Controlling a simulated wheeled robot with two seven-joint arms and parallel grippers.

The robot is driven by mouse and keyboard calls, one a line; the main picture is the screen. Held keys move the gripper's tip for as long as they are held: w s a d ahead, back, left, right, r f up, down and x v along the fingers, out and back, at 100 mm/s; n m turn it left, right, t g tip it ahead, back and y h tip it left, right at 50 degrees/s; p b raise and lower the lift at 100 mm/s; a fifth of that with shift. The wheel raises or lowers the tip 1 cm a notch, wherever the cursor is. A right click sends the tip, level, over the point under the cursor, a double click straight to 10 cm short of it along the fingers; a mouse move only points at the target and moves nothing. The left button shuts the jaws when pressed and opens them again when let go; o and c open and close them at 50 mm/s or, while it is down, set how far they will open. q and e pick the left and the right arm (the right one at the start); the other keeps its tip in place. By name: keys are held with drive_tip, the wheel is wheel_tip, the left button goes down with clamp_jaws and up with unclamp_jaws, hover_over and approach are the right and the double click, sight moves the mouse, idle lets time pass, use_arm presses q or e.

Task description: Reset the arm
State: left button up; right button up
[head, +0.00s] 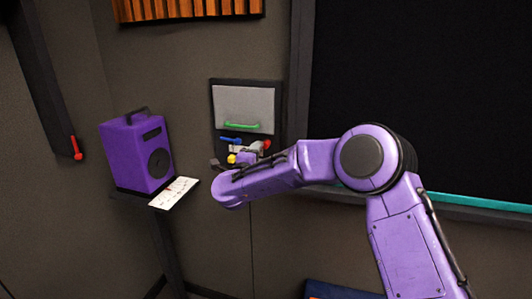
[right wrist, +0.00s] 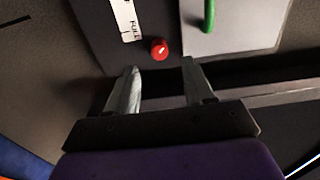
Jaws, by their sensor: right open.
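My right gripper (right wrist: 162,75) is open in the right wrist view, with its two pale fingers apart and nothing between them. A round red knob (right wrist: 159,49) lies just beyond the fingertips, seen through the gap. In the head view, my purple right arm reaches in from the right to the lower part of a wall panel, where its end hides some of the controls. The panel has a grey plate (head: 243,103) with a green handle (head: 242,125). Below it show a blue control (head: 231,140), a red one (head: 266,146) and a yellow one (head: 231,158). My left gripper is out of view.
A purple speaker-like box (head: 138,152) stands left of the panel, with a white paper (head: 173,192) in front. A red-tipped lever (head: 77,148) hangs on the left wall. A large dark screen (head: 430,90) fills the right. A white label (right wrist: 127,18) shows near the knob.

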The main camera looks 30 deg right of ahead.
drive_tip(key=shift+s+a+f, duration=0.15)
drive_tip(key=shift+s+a, duration=0.15)
drive_tip(key=shift+a, duration=0.25)
drive_tip(key=s+a+f+n+y, duration=0.25)
drive_tip(key=s+f+n, duration=0.2)
drive_tip(key=f, duration=0.45)
drive_tip(key=s+a+f+n+y, duration=0.25)
drive_tip(key=f+n, duration=0.25)
drive_tip(key=f, duration=0.3)
drive_tip(key=s+a+f+n+y, duration=0.25)
drive_tip(key=s+f+n, duration=0.25)
drive_tip(key=f, duration=0.4)
drive_tip(key=s+f+n+g+y, duration=0.1)
drive_tip(key=s+f+n+g, duration=0.1)
drive_tip(key=s+f, duration=0.4)
drive_tip(key=s+d+f+n+g, duration=0.1)
drive_tip(key=s+f, duration=0.4)
drive_tip(key=s, duration=1.1)
drive_tip(key=s+d+f+n+g+y, duration=0.1)
drive_tip(key=s+f+n+g, duration=0.2)
drive_tip(key=s, duration=0.8)
wheel_tip(320, 180, down, 4)
drive_tip(key=g, duration=0.2)
drive_tip(key=shift+s+d+r+g+y, duration=0.15)
drive_tip(key=shift+s+d+g+y, duration=0.05)
drive_tip(key=shift+s+g+y, duration=0.15)
